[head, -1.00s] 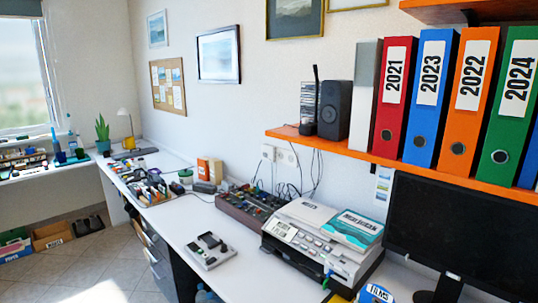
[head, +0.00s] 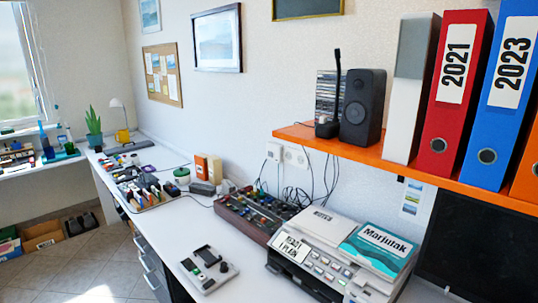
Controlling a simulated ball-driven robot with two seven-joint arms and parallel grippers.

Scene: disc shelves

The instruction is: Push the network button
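I cannot make out a button marked as network in the head view. A grey box (head: 208,270) with black parts and small buttons lies on the desk's front part. A brown panel (head: 252,214) with several coloured knobs sits behind it, by the wall. A printer (head: 322,252) with several buttons on its front stands to the right. A small black device (head: 327,128) with an upright rod stands on the orange shelf, left of a black speaker (head: 362,107). Neither of my grippers is in view.
The orange shelf (head: 400,170) juts out above the desk and holds binders (head: 452,95). A dark monitor (head: 475,235) stands under it at the right. The white desk (head: 180,228) is bare around the grey box. Small items crowd its far end.

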